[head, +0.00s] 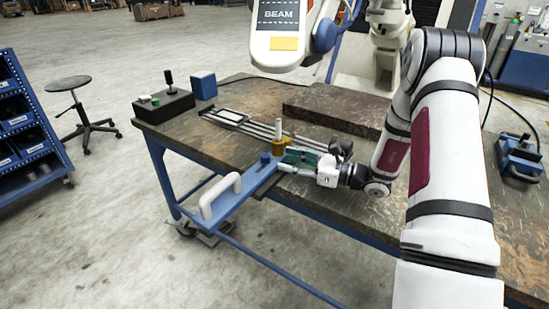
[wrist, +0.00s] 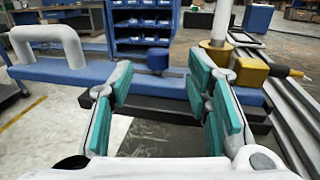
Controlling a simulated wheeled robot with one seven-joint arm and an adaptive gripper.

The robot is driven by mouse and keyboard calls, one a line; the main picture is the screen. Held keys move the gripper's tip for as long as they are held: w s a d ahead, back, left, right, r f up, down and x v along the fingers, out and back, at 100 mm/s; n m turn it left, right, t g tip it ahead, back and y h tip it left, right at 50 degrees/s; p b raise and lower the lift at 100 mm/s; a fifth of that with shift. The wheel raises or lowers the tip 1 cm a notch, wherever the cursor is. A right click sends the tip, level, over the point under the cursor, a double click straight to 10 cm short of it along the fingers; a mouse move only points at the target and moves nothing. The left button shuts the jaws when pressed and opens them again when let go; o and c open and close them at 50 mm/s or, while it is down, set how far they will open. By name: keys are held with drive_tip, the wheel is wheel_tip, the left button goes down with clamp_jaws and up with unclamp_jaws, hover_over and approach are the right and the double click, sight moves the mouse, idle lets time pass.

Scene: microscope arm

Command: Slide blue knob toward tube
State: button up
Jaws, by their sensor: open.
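The blue knob (head: 265,158) stands on a blue bar (head: 232,190) that sticks out past the table's front edge. In the wrist view the knob (wrist: 158,60) shows ahead, between and beyond the open fingers. The upright pale tube (head: 278,132) rises from a yellow base beside the bar; in the wrist view the tube (wrist: 221,22) is right of the knob. My gripper (head: 287,160) is open with teal finger pads, close to the knob on its right side. In the wrist view my gripper (wrist: 163,98) holds nothing. I cannot tell whether a finger touches the tube's base.
A white handle (head: 220,195) is on the bar's outer end. Metal rails (head: 250,128) run behind the tube. A brown slab (head: 338,108) lies behind my gripper. A black control box (head: 164,105) and a blue block (head: 203,85) are at the table's far left. The white beam head (head: 280,40) hangs above.

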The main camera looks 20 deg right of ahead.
drive_tip(key=shift+v, duration=2.15)
drive_tip(key=shift+a+r, duration=0.1)
drive_tip(key=s+a+r+n+g+h+p, duration=0.3)
drive_tip(key=s+a+r+n+g+p, duration=0.2)
drive_tip(key=s+a+r+n+g, duration=0.95)
drive_tip(key=s+d+r+n+t+h+p, duration=0.1)
drive_tip(key=s+r+n+h, duration=0.4)
drive_tip(key=s, duration=0.5)
drive_tip(key=s+d+r+n+t+h+p, duration=0.2)
drive_tip(key=s+r+n+t+h+p, duration=0.2)
drive_tip(key=s+r+n, duration=0.3)
drive_tip(key=shift+s+d+r+t+h+p, duration=0.3)
drive_tip(key=shift+s+r+t+h, duration=0.45)
drive_tip(key=shift+s, duration=1.2)
drive_tip(key=shift+a+f, duration=0.1)
drive_tip(key=shift+f, duration=0.05)
